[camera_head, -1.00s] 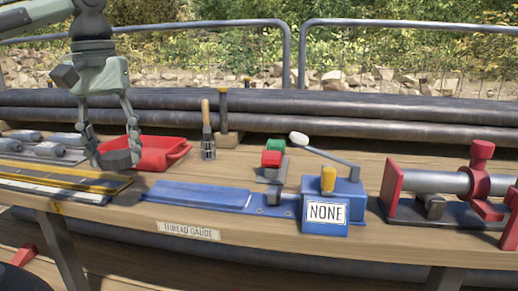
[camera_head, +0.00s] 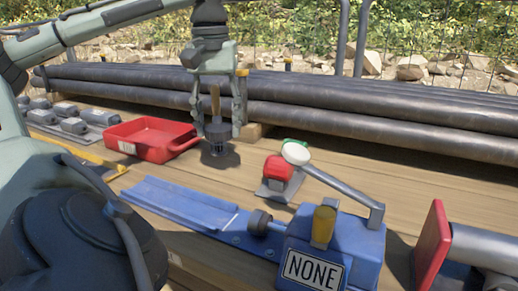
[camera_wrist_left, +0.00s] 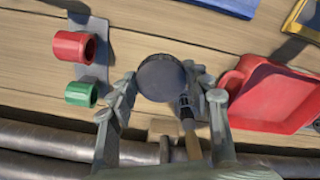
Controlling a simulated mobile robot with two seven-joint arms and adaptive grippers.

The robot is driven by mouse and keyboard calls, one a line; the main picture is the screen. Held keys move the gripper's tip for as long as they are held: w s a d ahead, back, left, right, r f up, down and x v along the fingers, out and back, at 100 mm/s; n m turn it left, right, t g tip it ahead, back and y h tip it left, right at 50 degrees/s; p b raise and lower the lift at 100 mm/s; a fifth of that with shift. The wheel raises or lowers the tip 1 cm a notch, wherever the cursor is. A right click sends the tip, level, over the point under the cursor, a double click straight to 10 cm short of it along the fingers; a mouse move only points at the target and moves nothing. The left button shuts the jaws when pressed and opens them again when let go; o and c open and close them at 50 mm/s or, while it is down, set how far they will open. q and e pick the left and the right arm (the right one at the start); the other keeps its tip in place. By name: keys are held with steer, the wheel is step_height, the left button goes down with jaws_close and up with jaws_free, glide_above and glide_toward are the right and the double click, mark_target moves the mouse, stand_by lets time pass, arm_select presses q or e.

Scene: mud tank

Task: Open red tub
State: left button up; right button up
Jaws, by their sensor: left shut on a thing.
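The red tub (camera_head: 152,140) is a shallow open tray with a small white label, on the wooden bench at the left. It also shows at the right of the left wrist view (camera_wrist_left: 275,97). It looks empty, with no lid visible on it. My left gripper (camera_head: 219,124) is to the right of the tub and apart from it. Its fingers are closed on a dark round piece (camera_wrist_left: 160,77), held above the bench. A brush with a wooden handle (camera_head: 214,98) stands close behind the held piece and is partly hidden. My right gripper is not in view.
A red cup (camera_head: 278,168) and a green cup (camera_wrist_left: 81,93) sit on a small stand to the right. A blue gauge (camera_head: 335,250) marked NONE, with a lever, stands in front. Dark pipes (camera_head: 330,110) lie behind. Grey blocks (camera_head: 75,125) are at far left.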

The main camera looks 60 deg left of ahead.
arm_select(q)
steer(key=p, duration=0.2)
glide_above(251, 165)
steer(key=f, duration=0.4)
steer(key=shift+s+f, duration=0.2)
steer(key=shift+s, duration=0.1)
steer(key=shift+w+f, duration=0.2)
steer(key=shift+w, duration=0.05)
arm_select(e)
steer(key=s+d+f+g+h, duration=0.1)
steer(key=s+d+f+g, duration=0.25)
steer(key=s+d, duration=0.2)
arm_select(q)
step_height(251, 165, down, 2)
steer(key=shift+f+b, duration=0.15)
steer(key=shift+b, duration=0.6)
steer(key=shift+f, duration=0.85)
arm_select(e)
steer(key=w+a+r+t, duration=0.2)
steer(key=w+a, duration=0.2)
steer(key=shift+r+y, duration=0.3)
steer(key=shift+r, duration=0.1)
arm_select(q)
steer(key=shift+f, duration=0.1)
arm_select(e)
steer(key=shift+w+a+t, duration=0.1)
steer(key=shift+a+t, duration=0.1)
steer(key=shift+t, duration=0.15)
arm_select(q)
steer(key=o, duration=1.3)
